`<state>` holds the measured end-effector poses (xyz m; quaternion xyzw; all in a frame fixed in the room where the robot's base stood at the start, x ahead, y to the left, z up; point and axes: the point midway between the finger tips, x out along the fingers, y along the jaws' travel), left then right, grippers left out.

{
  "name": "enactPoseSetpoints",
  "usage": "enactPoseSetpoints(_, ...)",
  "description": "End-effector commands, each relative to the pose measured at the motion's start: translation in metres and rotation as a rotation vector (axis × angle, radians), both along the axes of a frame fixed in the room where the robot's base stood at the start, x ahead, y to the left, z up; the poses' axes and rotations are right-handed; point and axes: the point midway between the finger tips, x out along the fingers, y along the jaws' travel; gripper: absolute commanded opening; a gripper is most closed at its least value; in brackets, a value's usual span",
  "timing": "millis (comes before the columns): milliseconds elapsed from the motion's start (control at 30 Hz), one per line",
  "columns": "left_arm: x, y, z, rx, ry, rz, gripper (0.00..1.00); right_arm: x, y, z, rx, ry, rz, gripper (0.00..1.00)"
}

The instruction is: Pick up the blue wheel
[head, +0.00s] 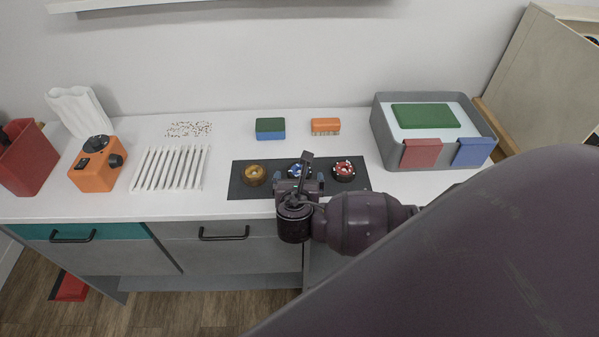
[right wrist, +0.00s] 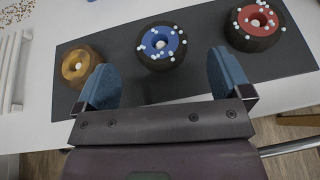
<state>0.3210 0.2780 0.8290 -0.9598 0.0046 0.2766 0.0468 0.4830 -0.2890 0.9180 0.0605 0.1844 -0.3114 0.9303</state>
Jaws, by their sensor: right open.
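The blue wheel (right wrist: 161,45) has a dark tyre, a blue hub and small white dots. It lies flat on a dark mat (right wrist: 205,25), between a yellow-brown wheel and a red wheel. In the head view the blue wheel (head: 297,170) is partly hidden behind my right gripper (head: 299,186). In the right wrist view my right gripper (right wrist: 160,85) is open and empty, with its blue fingers apart. The wheel is just ahead of the gap between the fingertips; no contact shows. My left gripper is not in view.
The yellow-brown wheel (head: 255,175) and red wheel (head: 343,171) lie close on either side. A white rack (head: 170,168) and orange device (head: 96,165) stand left. A green-blue block (head: 270,128), an orange brush (head: 325,126) and a grey bin (head: 382,128) are behind and right.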

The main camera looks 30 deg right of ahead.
Motion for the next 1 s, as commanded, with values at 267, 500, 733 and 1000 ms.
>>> enactPoseSetpoints(267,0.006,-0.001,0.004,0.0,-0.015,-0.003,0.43,0.016,-0.01,-0.01,0.0,0.001,-0.001,0.96)
enactPoseSetpoints(500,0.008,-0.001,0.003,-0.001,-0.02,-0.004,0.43,0.038,-0.025,-0.023,0.002,0.001,-0.001,0.96)
enactPoseSetpoints(733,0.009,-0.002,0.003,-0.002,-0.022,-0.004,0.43,0.043,-0.029,-0.026,0.003,0.0,-0.001,0.96)
enactPoseSetpoints(1000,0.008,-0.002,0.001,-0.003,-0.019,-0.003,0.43,0.043,-0.029,-0.025,0.003,0.001,-0.001,0.72)
